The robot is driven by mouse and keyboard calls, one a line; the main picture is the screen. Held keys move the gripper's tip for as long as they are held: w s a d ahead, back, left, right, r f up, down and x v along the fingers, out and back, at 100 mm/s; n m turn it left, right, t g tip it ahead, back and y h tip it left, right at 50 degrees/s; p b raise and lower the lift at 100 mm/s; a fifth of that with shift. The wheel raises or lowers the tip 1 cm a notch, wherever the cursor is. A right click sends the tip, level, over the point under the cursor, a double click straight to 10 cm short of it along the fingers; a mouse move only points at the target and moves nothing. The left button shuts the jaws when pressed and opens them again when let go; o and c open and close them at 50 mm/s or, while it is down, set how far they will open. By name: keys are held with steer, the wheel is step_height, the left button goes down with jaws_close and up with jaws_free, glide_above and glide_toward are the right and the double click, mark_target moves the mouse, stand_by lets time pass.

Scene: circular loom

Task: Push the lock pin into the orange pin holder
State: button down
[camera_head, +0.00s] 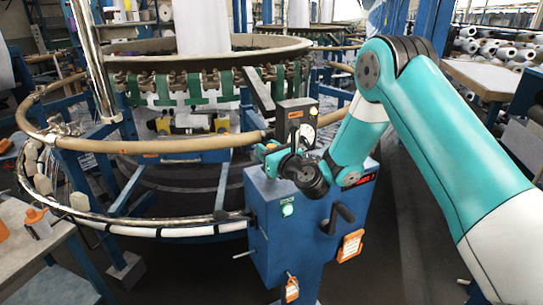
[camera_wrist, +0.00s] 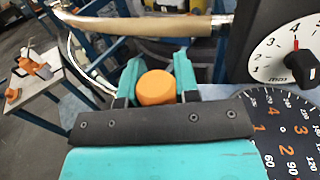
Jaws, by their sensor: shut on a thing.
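My gripper (camera_head: 270,150) is above the left top edge of the blue machine box, beside the wooden ring rail. In the wrist view, its two teal fingers (camera_wrist: 158,64) stand on either side of an orange round-topped piece (camera_wrist: 155,88) and are shut on it. This piece may be the head of the lock pin; its lower part is hidden. I cannot make out a separate orange pin holder at the gripper. A small orange and grey item (camera_head: 37,221) stands on the left table, also in the wrist view (camera_wrist: 35,64).
The blue box (camera_head: 300,220) carries a dial unit (camera_head: 297,122), a black crank (camera_head: 338,217) and orange tags. The wooden rail (camera_head: 190,146) and metal ring (camera_head: 130,217) curve around to the left. The left table (camera_head: 45,262) is partly clear.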

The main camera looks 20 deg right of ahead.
steer(key=shift+a+r+p, duration=0.1)
steer(key=shift+r+p, duration=0.4)
step_height(320, 180, up, 6)
steer(key=p, duration=0.6)
steer(key=shift+f, duration=0.1)
